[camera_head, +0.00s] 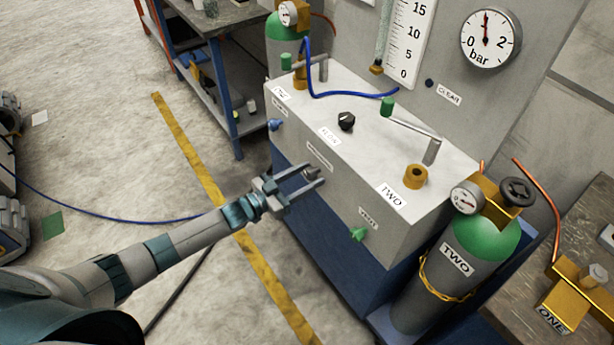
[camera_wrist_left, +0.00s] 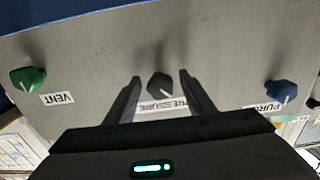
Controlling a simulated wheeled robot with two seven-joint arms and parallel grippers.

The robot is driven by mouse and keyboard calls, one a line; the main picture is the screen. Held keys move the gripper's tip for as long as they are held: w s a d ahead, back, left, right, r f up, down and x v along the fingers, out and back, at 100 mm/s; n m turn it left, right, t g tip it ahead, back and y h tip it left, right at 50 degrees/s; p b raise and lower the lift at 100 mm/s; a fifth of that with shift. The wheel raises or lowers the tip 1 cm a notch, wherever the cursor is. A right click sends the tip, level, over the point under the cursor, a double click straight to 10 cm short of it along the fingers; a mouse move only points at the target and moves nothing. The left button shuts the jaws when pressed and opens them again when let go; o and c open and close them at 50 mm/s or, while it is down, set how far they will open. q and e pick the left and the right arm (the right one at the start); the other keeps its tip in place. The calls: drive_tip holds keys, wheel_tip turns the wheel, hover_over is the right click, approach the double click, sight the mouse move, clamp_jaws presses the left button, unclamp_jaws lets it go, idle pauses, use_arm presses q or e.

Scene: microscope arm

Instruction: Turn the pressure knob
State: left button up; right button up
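The pressure knob (camera_wrist_left: 160,87) is a dark knob with a pale pointer line on the grey front panel. It shows in the left wrist view above the PRESSURE label (camera_wrist_left: 162,105). My left gripper (camera_wrist_left: 160,78) is open, one finger on each side of the knob, with gaps visible; I cannot tell how far the fingertips are from the panel. My right gripper is not in view.
A green VENT knob (camera_head: 358,234) and a blue PURGE knob (camera_head: 275,124) sit on the same front face. The black FLOW knob (camera_head: 346,121) is on the box top (camera_head: 375,150). Gas cylinder TWO (camera_head: 445,270) stands right of the box. Open floor lies left.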

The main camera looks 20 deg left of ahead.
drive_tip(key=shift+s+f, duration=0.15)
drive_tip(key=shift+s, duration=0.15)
